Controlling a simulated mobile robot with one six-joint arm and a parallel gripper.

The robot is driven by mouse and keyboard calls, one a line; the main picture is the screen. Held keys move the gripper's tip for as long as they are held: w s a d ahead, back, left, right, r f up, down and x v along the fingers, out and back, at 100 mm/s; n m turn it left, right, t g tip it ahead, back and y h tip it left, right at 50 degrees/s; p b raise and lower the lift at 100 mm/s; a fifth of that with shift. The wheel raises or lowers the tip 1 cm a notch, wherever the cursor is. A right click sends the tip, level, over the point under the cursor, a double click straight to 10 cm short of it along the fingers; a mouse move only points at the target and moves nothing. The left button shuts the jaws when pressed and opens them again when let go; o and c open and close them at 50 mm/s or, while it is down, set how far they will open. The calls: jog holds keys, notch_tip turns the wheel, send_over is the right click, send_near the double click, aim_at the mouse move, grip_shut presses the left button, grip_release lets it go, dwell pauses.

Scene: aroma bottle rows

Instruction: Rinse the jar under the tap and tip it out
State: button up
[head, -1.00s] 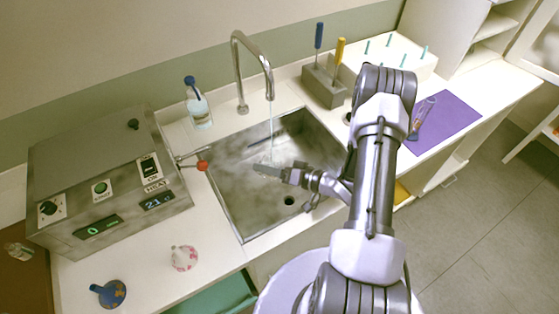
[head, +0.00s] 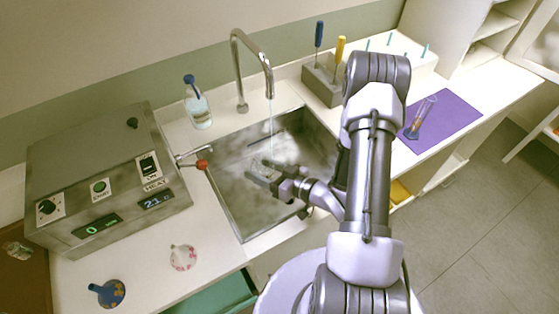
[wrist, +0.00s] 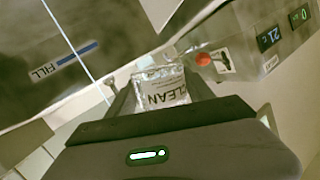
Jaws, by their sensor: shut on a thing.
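My gripper (head: 266,174) is over the sink (head: 232,208), shut on a clear jar. The jar (wrist: 163,90) shows between the two fingers in the wrist view, with a label reading "CLEAN". In the head view the jar is small and partly hidden by the fingers. The chrome tap (head: 240,65) stands behind the sink, and a thin water stream (head: 271,122) runs down from its spout toward the jar. In the wrist view the stream (wrist: 72,42) passes left of the jar; I cannot tell whether any water enters it.
A heater box (head: 100,180) with a red-knobbed lever (head: 202,164) stands left of the sink. A tool block (head: 322,82) stands at the back right. A purple mat (head: 447,120) holding a glass tube lies to the right.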

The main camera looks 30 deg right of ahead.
jog(key=shift+s+a+r+n+t+h+b, duration=0.2)
jog(key=shift+a+n+b, duration=0.15)
jog(key=shift+n+b, duration=0.15)
jog(key=shift+s+a+r+n+t+h+b, duration=0.1)
jog(key=shift+s+a+r+n+b, duration=0.1)
jog(key=shift+a+n+b, duration=0.25)
jog(key=shift+s+a+r+n, duration=0.1)
jog(key=shift+r+n, duration=0.2)
jog(key=shift+n, duration=0.15)
jog(key=s+a+r+p, duration=0.3)
jog(key=a+r+p, duration=0.1)
jog(key=r+p, duration=0.1)
jog(key=shift+a+p, duration=0.15)
jog(key=shift+p, duration=0.75)
